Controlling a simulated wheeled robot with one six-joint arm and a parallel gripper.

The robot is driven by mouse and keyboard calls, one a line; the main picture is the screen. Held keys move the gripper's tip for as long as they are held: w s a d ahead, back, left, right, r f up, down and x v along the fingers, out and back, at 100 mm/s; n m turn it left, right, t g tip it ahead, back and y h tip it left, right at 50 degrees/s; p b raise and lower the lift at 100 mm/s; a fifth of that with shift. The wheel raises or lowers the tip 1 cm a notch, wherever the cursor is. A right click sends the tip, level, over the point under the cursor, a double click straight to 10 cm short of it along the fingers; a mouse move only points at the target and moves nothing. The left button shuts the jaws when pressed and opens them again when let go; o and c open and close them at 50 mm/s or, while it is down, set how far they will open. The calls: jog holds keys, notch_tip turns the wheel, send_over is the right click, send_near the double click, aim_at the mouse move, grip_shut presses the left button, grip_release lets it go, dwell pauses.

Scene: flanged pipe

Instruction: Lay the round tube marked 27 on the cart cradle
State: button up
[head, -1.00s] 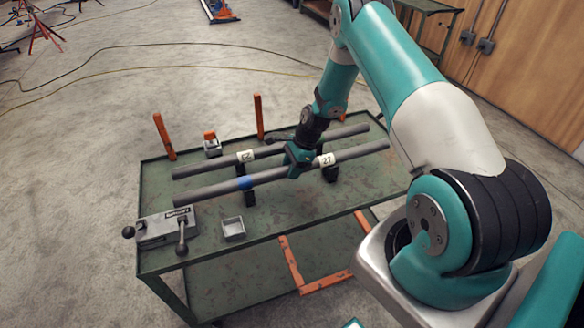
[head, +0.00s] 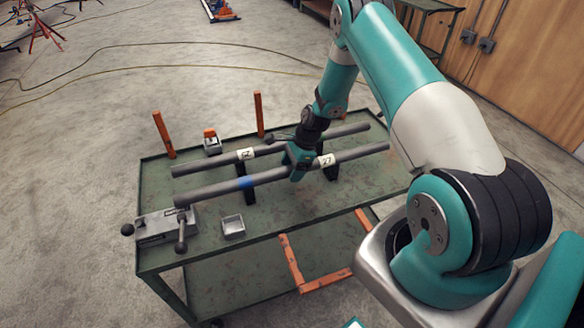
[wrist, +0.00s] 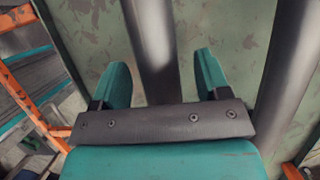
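The grey round tube marked 27 (head: 212,191) has a white label and a blue band. It lies across the green cart, over two black cradle supports (head: 250,196); whether it touches both is hard to tell. My gripper (head: 298,174) is low over this tube, between the blue band and the label. In the wrist view the tube (wrist: 156,40) runs between my two fingers (wrist: 160,75), with a visible gap on the right side. The fingers look open and astride it. The palm hides the nearer part of the tube.
A second grey tube (head: 210,164) with a white label lies parallel behind. Two orange posts (head: 164,136) stand at the cart's back edge. A grey clamp (head: 160,228) and a small open box (head: 233,227) sit at the front left. The front right of the cart top is clear.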

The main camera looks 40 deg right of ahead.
jog(key=b+v, duration=0.2)
jog(key=v, duration=1.5)
jog(key=shift+r, duration=0.2)
jog(key=shift+s, duration=0.1)
jog(key=s+a+r+n, duration=0.3)
jog(key=a+r+n, duration=0.3)
jog(key=a, duration=0.3)
jog(key=s+a+r+n, duration=0.3)
jog(key=a+r+n, duration=0.35)
jog(key=a, duration=0.35)
jog(key=s+a+r+n, duration=0.3)
jog(key=s+a+n, duration=0.2)
jog(key=s+n, duration=0.3)
jog(key=s+a+r+n+g, duration=0.1)
jog(key=s+a+n, duration=0.5)
jog(key=s, duration=0.6)
jog(key=shift+a+r+n, duration=0.35)
jog(key=shift+r+n, duration=0.55)
jog(key=shift+n, duration=0.05)
